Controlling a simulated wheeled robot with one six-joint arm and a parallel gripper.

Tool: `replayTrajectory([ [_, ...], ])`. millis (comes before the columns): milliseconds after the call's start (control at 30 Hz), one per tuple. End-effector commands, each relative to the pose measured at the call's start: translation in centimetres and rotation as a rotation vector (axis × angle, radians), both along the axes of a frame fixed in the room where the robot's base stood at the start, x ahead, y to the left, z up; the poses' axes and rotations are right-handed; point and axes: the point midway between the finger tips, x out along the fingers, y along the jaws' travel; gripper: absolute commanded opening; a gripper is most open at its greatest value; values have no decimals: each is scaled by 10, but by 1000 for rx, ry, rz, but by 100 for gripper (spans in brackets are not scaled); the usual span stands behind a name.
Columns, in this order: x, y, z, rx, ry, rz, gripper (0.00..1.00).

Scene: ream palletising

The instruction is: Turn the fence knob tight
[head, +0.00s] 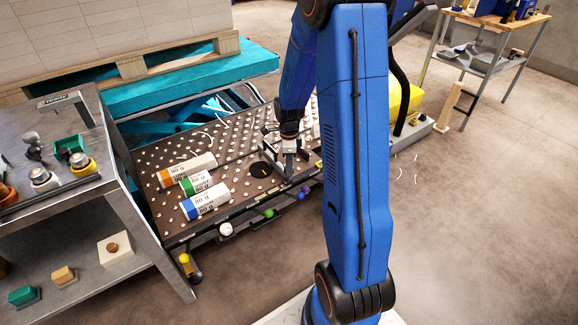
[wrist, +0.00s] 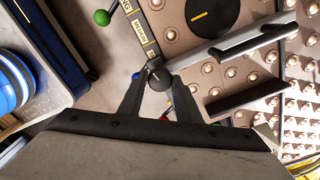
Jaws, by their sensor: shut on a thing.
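The fence knob (wrist: 159,77) is a small dark round knob with a pale mark on top, seen in the wrist view. My gripper (wrist: 155,84) has one finger on each side of it and is shut on it. The knob sits by the near end of the fence (wrist: 240,43), a grey metal bar running to the right over the ball table. In the head view my gripper (head: 288,165) points down at the table's front edge, and I cannot make out the knob there.
The ball table (head: 240,145) carries several wrapped reams (head: 205,200) left of my gripper. A black disc (head: 261,169) with a yellow line lies close by. Coloured ball knobs (head: 268,213) line the front edge. A grey workbench (head: 60,130) stands left.

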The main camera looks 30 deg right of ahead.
Motion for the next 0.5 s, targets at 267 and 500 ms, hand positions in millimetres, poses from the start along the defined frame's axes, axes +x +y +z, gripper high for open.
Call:
replayTrajectory([
  [267,0,0,0,-1,-1,-142,8],
  [500,0,0,0,-1,-1,-196,8],
])
